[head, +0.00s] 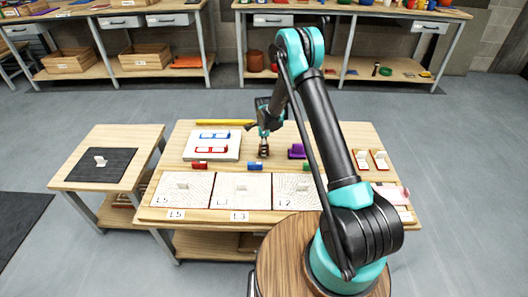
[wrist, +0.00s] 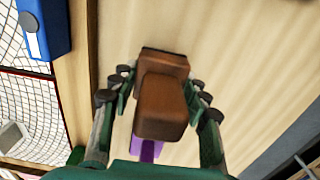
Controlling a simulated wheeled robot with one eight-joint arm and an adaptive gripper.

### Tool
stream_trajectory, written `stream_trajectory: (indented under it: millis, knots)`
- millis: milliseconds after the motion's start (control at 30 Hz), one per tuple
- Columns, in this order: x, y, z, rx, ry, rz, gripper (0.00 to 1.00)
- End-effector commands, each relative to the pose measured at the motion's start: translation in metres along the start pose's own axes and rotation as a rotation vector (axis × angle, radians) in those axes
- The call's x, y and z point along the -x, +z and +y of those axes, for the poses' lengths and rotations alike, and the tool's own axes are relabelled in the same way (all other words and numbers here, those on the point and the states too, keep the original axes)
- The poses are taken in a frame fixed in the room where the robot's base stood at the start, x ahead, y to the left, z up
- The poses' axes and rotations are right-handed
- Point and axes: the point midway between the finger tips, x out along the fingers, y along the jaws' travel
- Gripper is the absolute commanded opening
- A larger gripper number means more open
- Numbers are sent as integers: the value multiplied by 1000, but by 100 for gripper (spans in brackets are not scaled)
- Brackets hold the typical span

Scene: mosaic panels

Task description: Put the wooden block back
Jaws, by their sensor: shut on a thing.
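A brown wooden block (wrist: 162,108) with a stepped shape is between the fingers of my gripper (wrist: 158,110) in the wrist view. The fingers are shut on it from both sides. In the head view my gripper (head: 264,147) is over the back middle of the work table, between a white board and a purple object. The dark block (head: 263,153) shows small at its tips. I cannot tell whether the block touches the table top.
Three mosaic panels (head: 240,204) lie along the table's front. Red (head: 200,165), blue (head: 253,166) and green (head: 308,166) pieces sit behind them. The white board (head: 212,151) is left of my gripper, the purple object (head: 297,151) right. A side table (head: 140,143) holds a black mat.

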Motion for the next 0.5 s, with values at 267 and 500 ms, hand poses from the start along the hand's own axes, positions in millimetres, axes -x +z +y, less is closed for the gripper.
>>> stream_trajectory:
  millis: [267,500]
  knots:
    - [-24,0,0,0,0,0,17]
    - [-26,0,0,0,0,0,17]
